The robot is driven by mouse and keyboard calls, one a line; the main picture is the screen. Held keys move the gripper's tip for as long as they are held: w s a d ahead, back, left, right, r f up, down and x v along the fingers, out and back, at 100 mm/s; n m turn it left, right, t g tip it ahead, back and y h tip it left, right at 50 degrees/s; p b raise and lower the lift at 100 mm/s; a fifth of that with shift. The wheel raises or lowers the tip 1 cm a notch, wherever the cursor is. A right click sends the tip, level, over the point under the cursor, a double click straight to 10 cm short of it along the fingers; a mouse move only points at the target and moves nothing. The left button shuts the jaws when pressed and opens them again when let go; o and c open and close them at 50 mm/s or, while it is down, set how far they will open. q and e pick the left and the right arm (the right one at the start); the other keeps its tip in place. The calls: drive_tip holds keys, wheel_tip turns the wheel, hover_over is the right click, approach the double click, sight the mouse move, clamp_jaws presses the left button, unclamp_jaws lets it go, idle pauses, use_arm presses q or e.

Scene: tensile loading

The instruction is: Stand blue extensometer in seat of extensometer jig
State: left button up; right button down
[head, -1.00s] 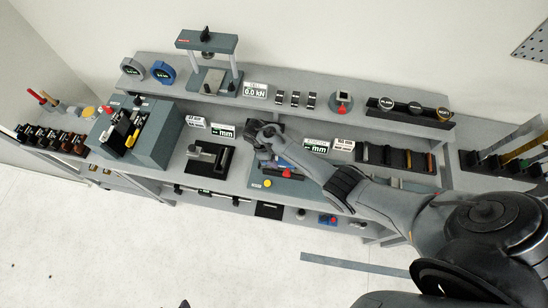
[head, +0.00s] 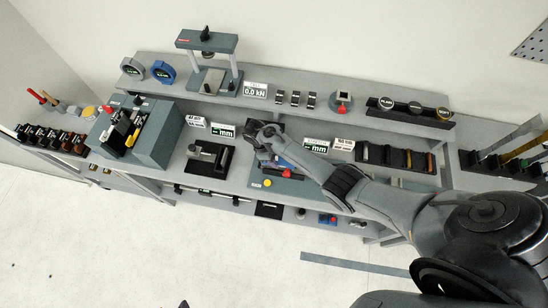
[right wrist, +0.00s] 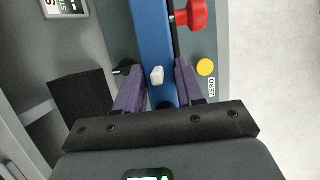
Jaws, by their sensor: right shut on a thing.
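The blue extensometer (head: 284,162) shows partly past my right gripper (head: 268,143) in the head view. In the right wrist view it is a long blue bar (right wrist: 152,35) with a white tab, between the purple fingers of my right gripper (right wrist: 158,80), which is shut on it. Below it is a grey plate (head: 290,187), seemingly the extensometer jig, with a yellow ZERO button (right wrist: 206,67) and a red knob (right wrist: 195,12). The seat is hidden by the bar and gripper; I cannot tell whether the bar touches it. My left gripper is not in view.
A black-based fixture (head: 208,158) stands left of the plate. A mm display (head: 318,146) stands behind it. A black rack (head: 396,158) lies to the right, near my forearm. A press frame (head: 207,62) stands on the raised back shelf. The bench's front edge is close.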

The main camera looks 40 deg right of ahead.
drive_tip(key=shift+f+b, duration=0.45)
drive_tip(key=shift+f, duration=0.2)
drive_tip(key=shift+f+b, duration=0.5)
drive_tip(key=shift+f, duration=0.2)
drive_tip(key=c, duration=0.7)
unclamp_jaws()
drive_tip(key=shift+o, duration=0.5)
drive_tip(key=p+v, duration=0.5)
drive_tip(key=v, duration=0.3)
drive_tip(key=shift+r, duration=0.15)
drive_tip(key=shift+v, duration=1.25)
